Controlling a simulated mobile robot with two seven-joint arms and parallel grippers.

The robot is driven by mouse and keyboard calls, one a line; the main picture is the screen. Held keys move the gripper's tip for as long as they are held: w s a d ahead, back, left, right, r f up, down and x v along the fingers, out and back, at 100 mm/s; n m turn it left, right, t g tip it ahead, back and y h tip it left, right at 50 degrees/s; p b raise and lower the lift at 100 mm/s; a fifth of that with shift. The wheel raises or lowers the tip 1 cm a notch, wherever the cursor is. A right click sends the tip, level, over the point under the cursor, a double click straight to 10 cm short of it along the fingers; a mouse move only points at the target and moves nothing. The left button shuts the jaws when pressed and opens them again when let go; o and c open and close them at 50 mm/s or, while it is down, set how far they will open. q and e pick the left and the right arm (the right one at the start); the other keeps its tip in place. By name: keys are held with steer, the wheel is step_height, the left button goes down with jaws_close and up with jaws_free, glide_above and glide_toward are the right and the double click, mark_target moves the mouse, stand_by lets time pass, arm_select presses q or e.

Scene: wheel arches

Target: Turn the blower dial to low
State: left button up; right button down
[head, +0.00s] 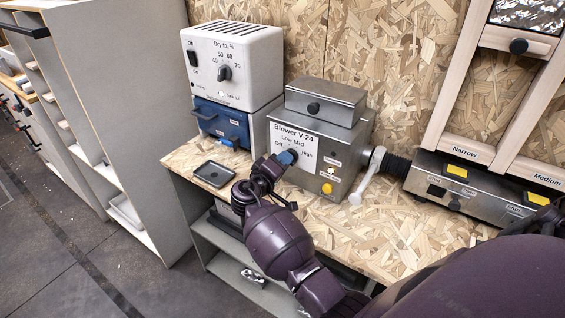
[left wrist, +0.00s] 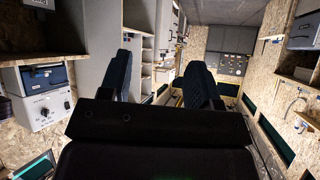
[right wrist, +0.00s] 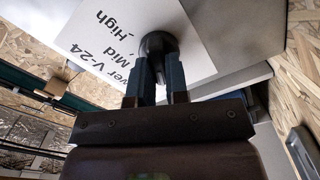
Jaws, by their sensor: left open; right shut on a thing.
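The blower (head: 312,165) is a grey metal box on the chipboard bench, with a white panel reading "Blower V-24" and the marks Off, Low, Mid and High. My right gripper (head: 287,157) is at this panel and covers the dial in the head view. In the right wrist view, the round dark dial (right wrist: 158,42) sits between the fingertips of my right gripper (right wrist: 158,70), which is shut on it. Where the dial points cannot be told. My left gripper (left wrist: 160,78) is open and empty in the left wrist view, away from the blower.
A yellow button (head: 327,188) and small lamps are low on the blower's front. A white dryer unit (head: 232,65) on a blue box (head: 222,122) stands to the left.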

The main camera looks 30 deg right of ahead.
arm_select(q)
step_height(320, 180, down, 6)
steer(key=b, duration=0.7)
steer(key=shift+w+d+g+b, duration=0.25)
steer(key=shift+w+g+b, duration=0.05)
steer(key=shift+b, duration=0.05)
arm_select(e)
steer(key=m, duration=0.8)
steer(key=shift+s+f, duration=0.1)
steer(key=shift+s, duration=0.05)
arm_select(q)
steer(key=shift+f, duration=0.2)
steer(key=shift+s, duration=0.1)
arm_select(e)
steer(key=c, duration=1.1)
jaws_free()
steer(key=shift+r, duration=0.2)
arm_select(q)
steer(key=shift+s+a, duration=0.1)
